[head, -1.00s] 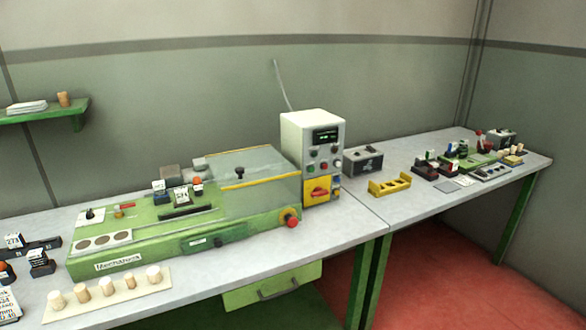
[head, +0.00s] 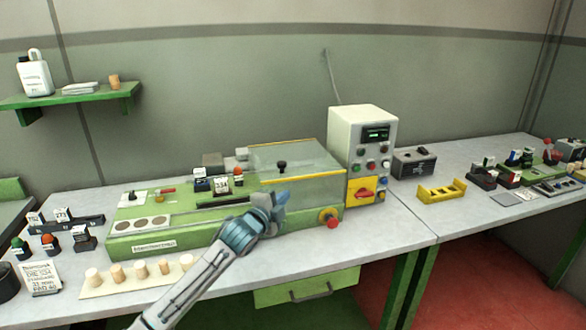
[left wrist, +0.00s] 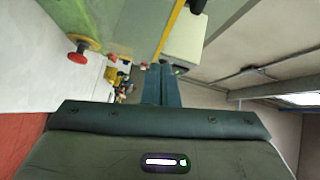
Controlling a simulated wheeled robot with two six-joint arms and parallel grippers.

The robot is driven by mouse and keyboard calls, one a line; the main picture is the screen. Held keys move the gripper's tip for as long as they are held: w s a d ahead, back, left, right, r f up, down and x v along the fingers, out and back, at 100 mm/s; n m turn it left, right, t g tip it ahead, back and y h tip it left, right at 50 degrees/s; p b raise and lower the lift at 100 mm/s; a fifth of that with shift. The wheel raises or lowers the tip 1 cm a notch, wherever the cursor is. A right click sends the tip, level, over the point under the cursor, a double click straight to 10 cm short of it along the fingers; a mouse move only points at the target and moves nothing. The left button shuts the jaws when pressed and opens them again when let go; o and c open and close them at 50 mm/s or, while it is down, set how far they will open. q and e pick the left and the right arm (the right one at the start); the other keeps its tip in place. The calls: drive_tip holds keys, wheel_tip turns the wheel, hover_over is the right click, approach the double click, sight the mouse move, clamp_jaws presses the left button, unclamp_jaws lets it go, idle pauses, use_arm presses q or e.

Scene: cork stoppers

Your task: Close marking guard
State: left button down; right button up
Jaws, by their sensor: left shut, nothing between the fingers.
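The marking guard (head: 305,163) is a clear cover with a yellow front edge and a black knob (head: 282,165) on top. It stands over the right part of the green marking machine (head: 150,242), leaving the machine's left part uncovered. In the left wrist view the guard's yellow edge (left wrist: 170,28) and the knob (left wrist: 197,5) show at the top. My left gripper (head: 280,203) is shut and empty, in front of the guard below its yellow edge. Its fingers also show in the left wrist view (left wrist: 161,78), apparently apart from the guard. My right gripper is out of view.
A white control box (head: 362,135) stands right of the guard. A red stop button (head: 333,223) sticks out at the machine's front right. Several corks stand on a pale strip (head: 110,290) in front. A yellow holder (head: 442,192) sits on the right table.

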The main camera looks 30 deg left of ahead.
sight(287, 177)
use_arm(q)
drive_tip(key=shift+m+t, duration=0.5)
drive_tip(key=shift+m, duration=0.1)
drive_tip(key=w+a+r+p, duration=0.1)
drive_tip(key=w, duration=0.2)
drive_tip(key=w+a+r+p, duration=0.1)
drive_tip(key=w+a+p, duration=0.1)
drive_tip(key=w, duration=0.1)
drive_tip(key=w+a+r+p, duration=0.1)
drive_tip(key=w+p, duration=0.1)
drive_tip(key=w, duration=0.2)
drive_tip(key=shift+w+a+r, duration=0.1)
drive_tip(key=shift+a+r, duration=0.25)
drive_tip(key=shift+s+a+f, duration=0.1)
drive_tip(key=shift+s+a, duration=0.1)
drive_tip(key=shift+a, duration=0.1)
drive_tip(key=shift+w, duration=0.1)
